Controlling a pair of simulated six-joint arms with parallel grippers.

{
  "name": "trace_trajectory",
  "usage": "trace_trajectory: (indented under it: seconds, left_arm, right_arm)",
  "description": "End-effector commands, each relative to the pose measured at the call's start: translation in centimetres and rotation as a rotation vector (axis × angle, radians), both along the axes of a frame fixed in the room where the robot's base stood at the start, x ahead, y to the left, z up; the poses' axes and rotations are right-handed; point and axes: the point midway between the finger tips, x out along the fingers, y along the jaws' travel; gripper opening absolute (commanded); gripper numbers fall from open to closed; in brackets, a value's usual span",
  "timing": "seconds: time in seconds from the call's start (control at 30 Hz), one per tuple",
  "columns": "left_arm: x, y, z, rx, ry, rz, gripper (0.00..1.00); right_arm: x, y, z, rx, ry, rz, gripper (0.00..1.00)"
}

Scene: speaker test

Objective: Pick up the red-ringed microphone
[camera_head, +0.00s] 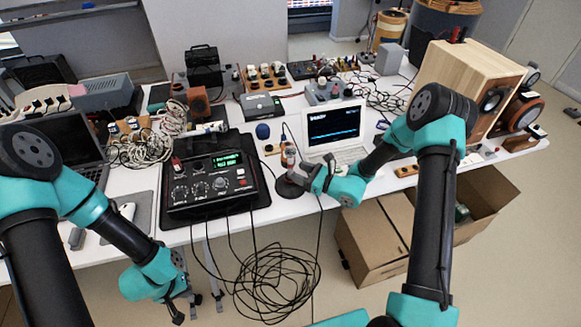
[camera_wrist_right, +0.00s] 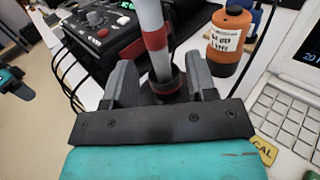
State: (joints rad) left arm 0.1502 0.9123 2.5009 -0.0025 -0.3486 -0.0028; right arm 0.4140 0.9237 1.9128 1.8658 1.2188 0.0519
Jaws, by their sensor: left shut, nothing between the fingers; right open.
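The red-ringed microphone (camera_wrist_right: 155,41) is a pale grey stick with red bands and a dark lower end, upright or slightly tilted in the right wrist view. Its lower part stands between the two fingers of my right gripper (camera_wrist_right: 163,85), which is open; I cannot tell whether a finger touches it. In the head view my right gripper (camera_head: 304,176) is at the table's front middle, beside a dark round base (camera_head: 288,188) that seems to belong to the microphone. My left gripper (camera_head: 187,308) is shut and empty, hanging low in front of the table edge.
A black control box (camera_head: 211,182) stands left of my right gripper, its cables hanging to a coil (camera_head: 275,285) below. An orange bottle (camera_wrist_right: 230,45) is close behind the gripper. A white laptop (camera_head: 335,133) is to the right. Cardboard boxes (camera_head: 377,245) stand below the front edge.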

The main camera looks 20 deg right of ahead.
Motion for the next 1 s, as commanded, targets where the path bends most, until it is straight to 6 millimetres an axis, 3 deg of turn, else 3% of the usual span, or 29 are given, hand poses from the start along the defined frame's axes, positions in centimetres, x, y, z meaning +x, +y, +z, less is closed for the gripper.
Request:
trace_trajectory:
  seconds: [0.47,0.8,1.0]
  left_arm:
    - [0.0,0.0,0.0,0.000,0.000,0.000,0.00]
    - [0.0,0.0,0.0,0.000,0.000,0.000,0.00]
    - [0.0,0.0,0.0,0.000,0.000,0.000,0.00]
  right_arm:
    - [0.6,0.7,0.0,0.001,0.001,0.001,0.52]
    - [3.4,3.7,0.2,0.000,0.000,0.002,0.52]
    - [3.9,4.3,0.2,0.001,0.001,0.000,0.52]
